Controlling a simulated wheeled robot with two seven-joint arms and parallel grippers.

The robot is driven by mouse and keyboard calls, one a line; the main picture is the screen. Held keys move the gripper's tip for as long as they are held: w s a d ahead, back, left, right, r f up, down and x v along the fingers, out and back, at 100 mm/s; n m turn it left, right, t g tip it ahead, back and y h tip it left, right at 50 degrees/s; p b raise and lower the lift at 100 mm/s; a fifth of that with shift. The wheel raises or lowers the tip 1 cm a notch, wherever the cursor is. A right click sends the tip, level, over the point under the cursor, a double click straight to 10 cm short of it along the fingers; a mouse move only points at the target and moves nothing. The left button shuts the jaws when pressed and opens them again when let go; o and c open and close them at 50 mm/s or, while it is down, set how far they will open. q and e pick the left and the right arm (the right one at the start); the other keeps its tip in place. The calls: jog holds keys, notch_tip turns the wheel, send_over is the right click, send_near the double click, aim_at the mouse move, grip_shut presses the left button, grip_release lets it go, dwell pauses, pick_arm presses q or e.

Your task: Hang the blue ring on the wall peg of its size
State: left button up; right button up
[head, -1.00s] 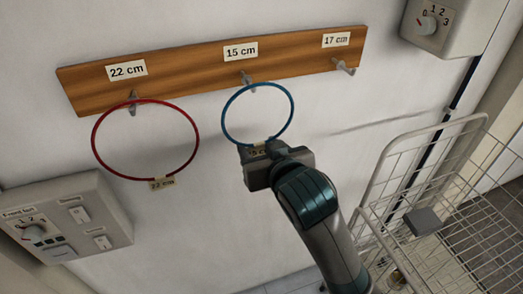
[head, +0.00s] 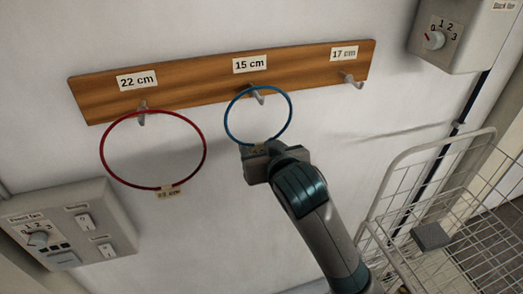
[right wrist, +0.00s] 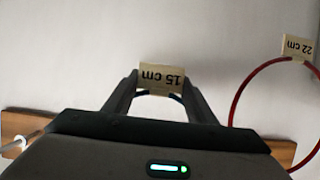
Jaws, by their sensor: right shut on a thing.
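The blue ring (head: 290,104) is upright in front of the wooden peg board (head: 200,84), around the area of the 15 cm peg (head: 258,96). Its top edge crosses the peg in the head view; I cannot tell whether it rests on it. My right gripper (head: 256,152) is shut on the ring's bottom, by its tag. In the right wrist view the tag (right wrist: 161,77), reading 15 cm upside down, sits between the fingers. The left gripper is not in view.
A red ring (head: 205,150) tagged 22 cm hangs on the 22 cm peg (head: 142,118). The 17 cm peg (head: 352,81) is bare. A switch panel (head: 110,215) is at lower left, a control box (head: 470,35) at upper right, and a wire cart (head: 440,185) at right.

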jog(key=shift+w+a+f, duration=0.15)
jog(key=shift+w+f, duration=0.4)
jog(key=shift+f, duration=0.2)
dwell(0.4)
jog(key=o, duration=1.2)
